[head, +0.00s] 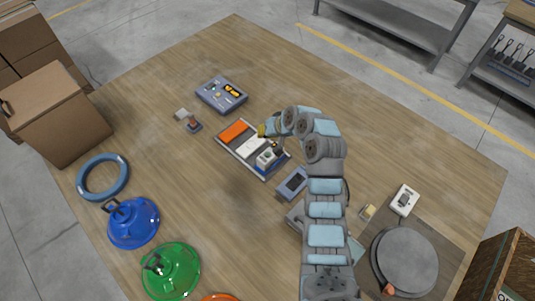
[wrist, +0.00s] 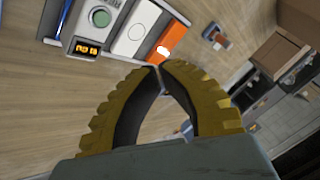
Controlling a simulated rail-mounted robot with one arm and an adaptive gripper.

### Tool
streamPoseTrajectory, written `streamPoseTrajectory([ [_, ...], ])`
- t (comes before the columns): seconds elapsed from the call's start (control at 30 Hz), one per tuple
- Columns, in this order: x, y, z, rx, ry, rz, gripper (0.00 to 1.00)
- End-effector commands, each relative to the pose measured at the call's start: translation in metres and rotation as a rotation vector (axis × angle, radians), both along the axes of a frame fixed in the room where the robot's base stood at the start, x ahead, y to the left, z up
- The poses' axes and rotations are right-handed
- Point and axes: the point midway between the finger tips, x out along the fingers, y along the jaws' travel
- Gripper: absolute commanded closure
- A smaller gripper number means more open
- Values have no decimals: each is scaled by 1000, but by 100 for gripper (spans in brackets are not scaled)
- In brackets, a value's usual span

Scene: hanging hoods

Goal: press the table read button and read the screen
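My gripper (wrist: 159,68) has yellow toothed fingers with their tips together and nothing seen between them. In the head view my gripper (head: 264,130) is over the far right side of a tray (head: 234,151). The tray holds an orange panel (head: 233,131), a white panel (head: 250,146) and a small white-and-blue unit (head: 267,157). In the wrist view the unit shows a round green button (wrist: 100,18) and a small screen (wrist: 87,48) with orange digits, too small to read surely. The fingertips appear apart from the button, near the orange panel (wrist: 172,42).
A blue-grey box with an orange display (head: 221,94) stands behind the tray. A small brown-topped block (head: 192,123) lies left of it. A dark-topped box (head: 292,182) is right of the tray. Blue (head: 133,223) and green (head: 170,271) domes and a ring (head: 103,177) occupy the left.

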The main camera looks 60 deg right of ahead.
Motion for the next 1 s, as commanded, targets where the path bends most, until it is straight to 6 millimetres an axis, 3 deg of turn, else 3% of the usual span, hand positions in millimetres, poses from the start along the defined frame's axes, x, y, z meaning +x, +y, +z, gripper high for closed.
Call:
streamPoseTrajectory([
  [0.27,0,1,-15,2,1,0,100],
  [0.7,0,0,-66,-1,-1,0,100],
  [1.0,0,0,-88,1,1,0,100],
])
